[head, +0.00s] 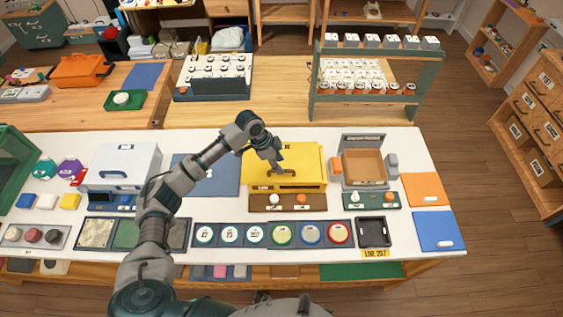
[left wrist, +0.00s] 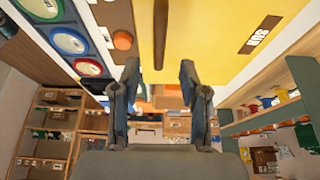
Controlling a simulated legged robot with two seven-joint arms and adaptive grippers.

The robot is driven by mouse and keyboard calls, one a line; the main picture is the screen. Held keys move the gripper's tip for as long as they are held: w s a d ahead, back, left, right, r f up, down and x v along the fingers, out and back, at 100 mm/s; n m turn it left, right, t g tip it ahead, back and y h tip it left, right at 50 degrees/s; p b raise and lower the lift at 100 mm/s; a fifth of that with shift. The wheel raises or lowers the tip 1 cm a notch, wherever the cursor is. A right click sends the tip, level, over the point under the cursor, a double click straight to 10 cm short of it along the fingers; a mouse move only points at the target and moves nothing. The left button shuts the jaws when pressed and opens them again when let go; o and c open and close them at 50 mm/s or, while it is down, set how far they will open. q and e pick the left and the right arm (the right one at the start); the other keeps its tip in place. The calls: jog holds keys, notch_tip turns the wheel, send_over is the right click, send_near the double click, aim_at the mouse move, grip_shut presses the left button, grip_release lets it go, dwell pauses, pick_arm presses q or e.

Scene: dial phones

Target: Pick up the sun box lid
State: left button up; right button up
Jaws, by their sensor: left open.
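The yellow sun box (head: 312,180) sits on the white table, closed by a flat yellow lid (head: 308,156). A brown handle (head: 288,173) lies across the lid. In the left wrist view the yellow lid (left wrist: 205,35) fills the top, with the brown handle bar (left wrist: 160,18) and an upside-down brown "SUN" label (left wrist: 259,34). My left gripper (head: 276,162) is above the lid close to the handle. In the left wrist view its two fingers (left wrist: 158,72) are apart and empty, with the handle lined up between them. Contact with the handle cannot be told.
A brown strip with two knobs (head: 275,202) lies in front of the box. A grey stand with a brown tray (head: 363,166) is close on the right. A blue mat (head: 215,180) is on the left, and a row of round discs (head: 282,234) runs in front.

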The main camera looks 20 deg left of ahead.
pick_arm(q)
jog(key=x, duration=0.2)
jog(key=a+x, duration=0.1)
jog(key=x, duration=0.2)
jog(key=shift+s+f, duration=0.1)
jog(key=shift+f, duration=0.2)
grip_shut()
